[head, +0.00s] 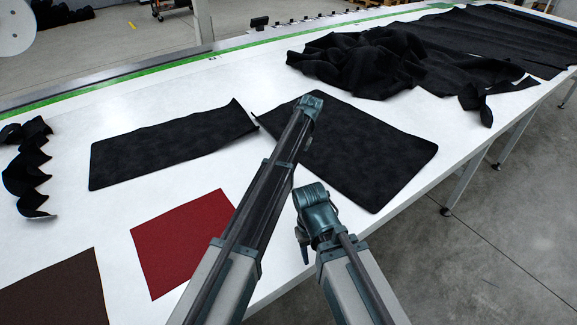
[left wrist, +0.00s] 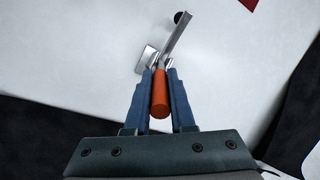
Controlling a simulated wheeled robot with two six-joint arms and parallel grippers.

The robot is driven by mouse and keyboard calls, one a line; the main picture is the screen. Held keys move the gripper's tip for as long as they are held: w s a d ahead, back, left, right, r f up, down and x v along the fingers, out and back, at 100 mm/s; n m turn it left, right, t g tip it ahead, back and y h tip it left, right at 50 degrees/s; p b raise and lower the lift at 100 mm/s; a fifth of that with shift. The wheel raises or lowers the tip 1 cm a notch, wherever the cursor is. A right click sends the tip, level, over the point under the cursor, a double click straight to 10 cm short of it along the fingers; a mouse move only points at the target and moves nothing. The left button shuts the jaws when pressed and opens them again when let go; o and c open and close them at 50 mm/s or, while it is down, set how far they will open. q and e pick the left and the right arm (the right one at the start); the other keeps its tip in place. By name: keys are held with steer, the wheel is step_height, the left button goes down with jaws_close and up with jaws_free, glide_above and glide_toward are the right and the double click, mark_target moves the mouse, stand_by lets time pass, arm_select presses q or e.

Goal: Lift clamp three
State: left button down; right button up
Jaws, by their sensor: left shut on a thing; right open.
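In the left wrist view, my left gripper (left wrist: 161,72) is shut on a clamp, its blue fingers on either side of the orange handle (left wrist: 160,95). The clamp's metal bar (left wrist: 178,38) points up and right, with a dark round piece near its far end. A flat metal part sticks out left of the fingers. I cannot tell whether the clamp touches the white surface. No clamp shows in the head view, and my left gripper cannot be made out there. My right gripper (head: 304,248) is open, only partly visible beside its arm, with no object seen in it.
The long white table (head: 260,80) carries two black panels (head: 172,142) (head: 372,150), a red panel (head: 188,238), a brown panel (head: 58,292) and a crumpled black cloth heap (head: 360,62). A dark scalloped strip (head: 28,170) lies at left. White table shows between panels.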

arm_select(q)
steer(key=c, duration=0.8)
jaws_free()
steer(key=shift+o, duration=0.2)
steer(key=shift+r, duration=0.15)
steer(key=p+v, duration=1.2)
steer(key=v, duration=0.1)
steer(key=shift+w+d+r+p, duration=0.15)
steer(key=shift+p, duration=0.25)
